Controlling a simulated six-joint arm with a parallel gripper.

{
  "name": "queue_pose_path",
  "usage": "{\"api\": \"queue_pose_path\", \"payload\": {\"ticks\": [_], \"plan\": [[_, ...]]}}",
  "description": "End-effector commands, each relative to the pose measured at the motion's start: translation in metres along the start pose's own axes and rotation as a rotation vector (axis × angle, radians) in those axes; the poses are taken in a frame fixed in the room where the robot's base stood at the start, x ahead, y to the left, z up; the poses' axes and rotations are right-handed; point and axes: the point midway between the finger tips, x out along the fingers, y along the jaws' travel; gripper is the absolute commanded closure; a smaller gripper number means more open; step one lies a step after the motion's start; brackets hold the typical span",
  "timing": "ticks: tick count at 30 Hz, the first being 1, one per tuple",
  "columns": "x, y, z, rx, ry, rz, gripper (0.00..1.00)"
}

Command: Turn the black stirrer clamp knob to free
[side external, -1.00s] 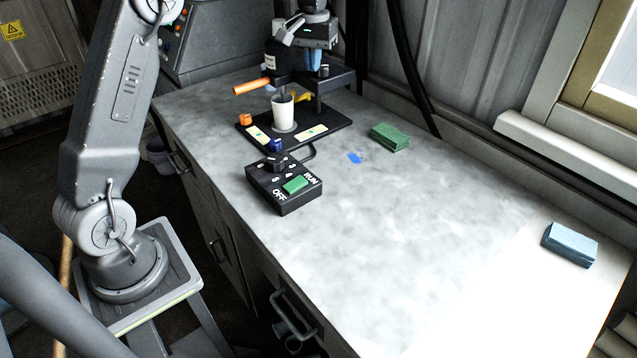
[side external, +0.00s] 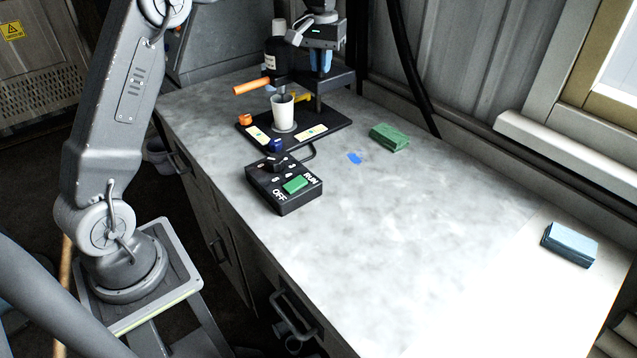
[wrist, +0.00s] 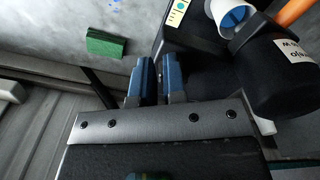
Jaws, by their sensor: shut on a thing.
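The disperser has a black motor body (side external: 278,52) with a white label above a white beaker (side external: 283,114) on a black base plate (side external: 335,127). The motor body also fills the right of the wrist view (wrist: 268,75). My gripper (side external: 321,62) is at the column beside the motor, with blue fingers pointing down. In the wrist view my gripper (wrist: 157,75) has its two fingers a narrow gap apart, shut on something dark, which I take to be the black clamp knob. The knob itself is hidden between the fingers, and its turned position cannot be read.
An orange handle (side external: 252,87) sticks out left of the motor, and a yellow part (side external: 302,97) sits behind the beaker. A black control box (side external: 290,198) with a green switch stands in front. A green sponge (side external: 390,137) and blue-grey block (side external: 570,244) lie right.

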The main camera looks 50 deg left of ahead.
Motion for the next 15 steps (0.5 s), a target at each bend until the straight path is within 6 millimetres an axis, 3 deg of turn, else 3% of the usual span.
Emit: {"api": "queue_pose_path", "payload": {"ticks": [1,3,11,15], "plan": [[0.014,0.004,0.003,0.01,-0.026,-0.001,1.0],[0.014,0.005,0.004,0.01,-0.026,-0.001,1.0],[0.012,0.007,0.011,0.009,-0.03,-0.001,1.0],[-0.001,0.007,0.01,0.009,-0.033,-0.002,1.0]]}}
